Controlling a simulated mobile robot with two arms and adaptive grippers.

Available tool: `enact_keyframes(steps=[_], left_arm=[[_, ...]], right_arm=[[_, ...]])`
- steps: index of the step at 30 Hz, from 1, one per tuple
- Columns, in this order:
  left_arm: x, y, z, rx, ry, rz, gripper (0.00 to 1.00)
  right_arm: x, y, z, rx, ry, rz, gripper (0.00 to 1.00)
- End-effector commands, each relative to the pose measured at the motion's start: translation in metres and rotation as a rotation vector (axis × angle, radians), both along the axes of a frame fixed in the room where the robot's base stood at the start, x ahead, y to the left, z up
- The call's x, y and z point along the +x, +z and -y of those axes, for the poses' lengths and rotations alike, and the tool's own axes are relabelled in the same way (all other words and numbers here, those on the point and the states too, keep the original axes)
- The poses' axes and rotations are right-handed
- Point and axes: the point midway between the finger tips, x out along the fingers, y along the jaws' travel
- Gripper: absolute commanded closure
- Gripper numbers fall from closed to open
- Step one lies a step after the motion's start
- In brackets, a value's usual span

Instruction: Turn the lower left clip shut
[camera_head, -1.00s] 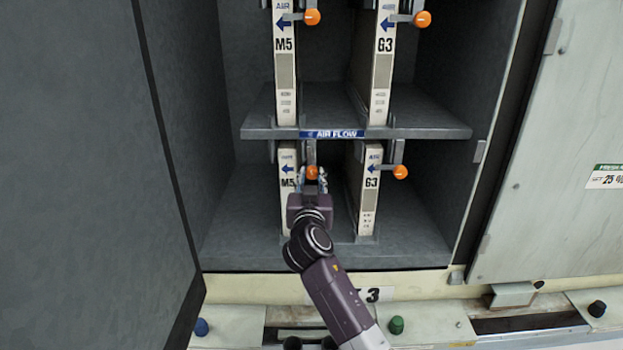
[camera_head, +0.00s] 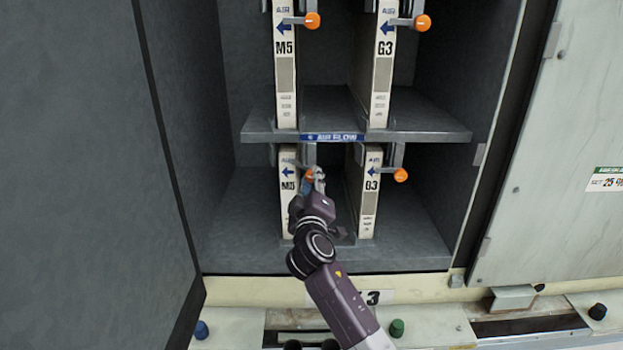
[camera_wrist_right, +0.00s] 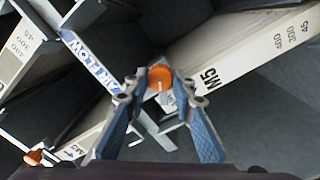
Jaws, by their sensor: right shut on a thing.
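The lower left clip has an orange knob (camera_head: 309,173) beside the front of the lower M5 filter (camera_head: 288,170). My right gripper (camera_head: 314,178) is shut on this knob, rolled over at an angle. In the right wrist view the knob (camera_wrist_right: 160,77) sits between the two blue-padded fingertips (camera_wrist_right: 158,88), with the clip's grey metal parts just behind it. The gripper hides part of the clip in the head view, so its exact angle is hard to tell. My left gripper is not in view.
The lower right clip (camera_head: 400,175) reaches sideways across the lower G3 filter (camera_head: 370,195). The upper left clip (camera_head: 312,20) and upper right clip (camera_head: 422,22) also lie sideways. The AIR FLOW shelf (camera_head: 430,127) is just above my gripper. A large grey panel (camera_head: 80,180) stands at left.

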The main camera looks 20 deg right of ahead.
Motion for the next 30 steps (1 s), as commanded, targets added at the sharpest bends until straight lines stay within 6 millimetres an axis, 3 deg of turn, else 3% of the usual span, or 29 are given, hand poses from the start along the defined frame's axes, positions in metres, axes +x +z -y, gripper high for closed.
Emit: enact_keyframes(steps=[15,30], left_arm=[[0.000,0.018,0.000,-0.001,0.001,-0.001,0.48],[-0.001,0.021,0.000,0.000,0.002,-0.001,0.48]], right_arm=[[0.000,-0.001,0.000,-0.369,0.001,-0.108,1.00],[0.000,-0.002,0.000,-0.463,0.001,-0.136,1.00]])
